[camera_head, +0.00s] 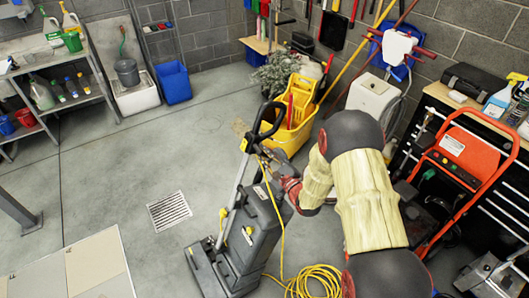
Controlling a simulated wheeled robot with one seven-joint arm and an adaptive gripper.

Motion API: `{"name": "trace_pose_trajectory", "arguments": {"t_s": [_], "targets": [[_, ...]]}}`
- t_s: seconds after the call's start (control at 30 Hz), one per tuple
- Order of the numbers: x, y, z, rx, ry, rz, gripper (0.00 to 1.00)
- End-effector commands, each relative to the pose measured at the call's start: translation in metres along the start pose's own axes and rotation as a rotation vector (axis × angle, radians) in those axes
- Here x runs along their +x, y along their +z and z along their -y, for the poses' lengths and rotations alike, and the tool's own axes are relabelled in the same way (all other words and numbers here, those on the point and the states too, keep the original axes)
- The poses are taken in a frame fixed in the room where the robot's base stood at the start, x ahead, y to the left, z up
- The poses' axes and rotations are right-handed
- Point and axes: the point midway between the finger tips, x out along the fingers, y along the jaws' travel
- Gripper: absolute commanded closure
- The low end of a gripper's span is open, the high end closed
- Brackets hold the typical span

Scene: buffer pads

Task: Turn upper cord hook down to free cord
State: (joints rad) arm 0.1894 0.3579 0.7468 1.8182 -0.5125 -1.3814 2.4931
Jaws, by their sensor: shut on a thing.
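A grey upright floor machine (252,235) stands on the concrete floor, its dark loop handle (262,120) leaning up and to the right. A yellow cord (283,235) runs from the upper handle down its right side to a loose coil (315,282) on the floor. My gripper (287,186) is at the upper right side of the machine, beside the handle shaft and cord. It is shut on a small part there, which appears to be the upper cord hook. The hook is too small and too covered to tell its turn. My arm hides part of the gripper.
A yellow mop bucket (290,130) stands just behind the machine. An orange-framed machine (465,150) and a workbench (437,92) stand to the right. A floor drain (169,211) lies left of the machine, with open floor around it. Shelves (75,100) stand at the far left.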

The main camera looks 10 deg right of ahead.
Motion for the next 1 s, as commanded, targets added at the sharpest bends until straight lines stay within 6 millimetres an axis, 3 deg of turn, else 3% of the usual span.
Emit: {"name": "trace_pose_trajectory", "arguments": {"t_s": [0.7, 0.73, 1.0], "targets": [[-0.0024, -0.0036, -0.0073, 0.076, 0.01, -0.009, 1.0], [-0.0024, -0.0036, -0.0073, 0.076, 0.01, -0.009, 0.84], [-0.0013, -0.002, -0.005, 0.074, 0.006, -0.005, 0.69]]}}
